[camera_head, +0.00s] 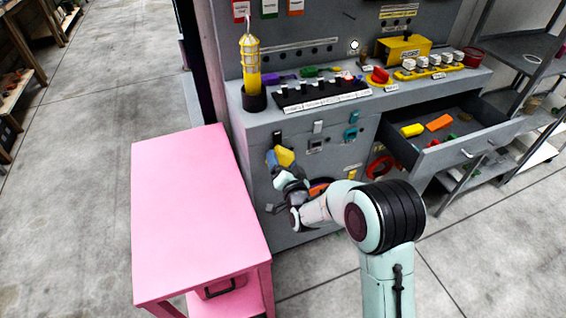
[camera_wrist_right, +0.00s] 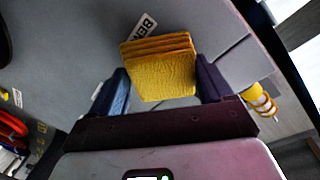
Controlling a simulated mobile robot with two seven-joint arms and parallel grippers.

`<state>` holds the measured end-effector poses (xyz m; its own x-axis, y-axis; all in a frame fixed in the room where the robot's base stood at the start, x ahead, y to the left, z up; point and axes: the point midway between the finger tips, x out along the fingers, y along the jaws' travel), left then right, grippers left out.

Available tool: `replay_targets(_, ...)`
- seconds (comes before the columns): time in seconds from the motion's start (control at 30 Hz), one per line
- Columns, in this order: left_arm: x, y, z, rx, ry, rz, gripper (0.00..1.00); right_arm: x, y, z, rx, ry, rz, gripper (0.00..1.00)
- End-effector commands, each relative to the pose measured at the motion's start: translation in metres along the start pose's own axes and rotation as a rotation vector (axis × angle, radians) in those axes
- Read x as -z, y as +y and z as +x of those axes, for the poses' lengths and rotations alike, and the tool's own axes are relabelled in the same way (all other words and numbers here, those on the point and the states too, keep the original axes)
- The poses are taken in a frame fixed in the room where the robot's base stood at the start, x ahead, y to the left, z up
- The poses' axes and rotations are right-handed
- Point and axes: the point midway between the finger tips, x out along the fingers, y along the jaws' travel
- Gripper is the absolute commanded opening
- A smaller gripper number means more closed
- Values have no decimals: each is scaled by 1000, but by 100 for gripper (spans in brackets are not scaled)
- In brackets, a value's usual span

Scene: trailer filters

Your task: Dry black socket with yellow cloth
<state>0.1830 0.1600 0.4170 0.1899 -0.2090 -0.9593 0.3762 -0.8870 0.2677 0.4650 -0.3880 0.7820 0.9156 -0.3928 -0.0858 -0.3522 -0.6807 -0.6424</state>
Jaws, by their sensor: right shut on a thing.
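The yellow cloth (camera_head: 286,157) is a folded, layered pad in front of the grey cabinet's front panel. My right gripper (camera_head: 279,163) is shut on it. In the right wrist view the cloth (camera_wrist_right: 160,72) sits between the two blue fingers, its folded layers facing away from the wrist. A small black fitting (camera_head: 277,137), which looks like the black socket, is on the panel just above the cloth. In the wrist view no socket shows, and the cloth partly covers a white label. I cannot tell whether the cloth touches the panel. My left gripper is not in view.
A pink table (camera_head: 190,210) stands left of the cabinet, its top bare. An open drawer (camera_head: 460,150) with coloured pieces juts out at right. Teal fittings (camera_head: 351,133) sit on the panel. A yellow lamp (camera_head: 251,65) and a row of switches (camera_head: 320,97) stand on the ledge.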

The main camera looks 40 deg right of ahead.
Motion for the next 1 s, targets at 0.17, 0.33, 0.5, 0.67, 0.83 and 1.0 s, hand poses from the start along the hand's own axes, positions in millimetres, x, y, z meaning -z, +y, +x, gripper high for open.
replay_targets(0.17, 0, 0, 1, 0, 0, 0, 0, 0, 2, -12, 0, 0, 1, 55)
replay_targets(0.33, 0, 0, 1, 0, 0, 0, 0, 0, 3, -26, 0, 0, 0, 55)
replay_targets(0.5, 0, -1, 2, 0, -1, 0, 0, 0, 5, -39, 0, 0, 1, 55)
replay_targets(0.67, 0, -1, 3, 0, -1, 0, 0, 0, 7, -52, 0, 0, 1, 55)
replay_targets(0.83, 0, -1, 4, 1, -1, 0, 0, 0, 9, -65, 0, 0, 0, 55)
replay_targets(1.0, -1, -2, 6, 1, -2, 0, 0, 0, 10, -79, 0, -1, 1, 55)
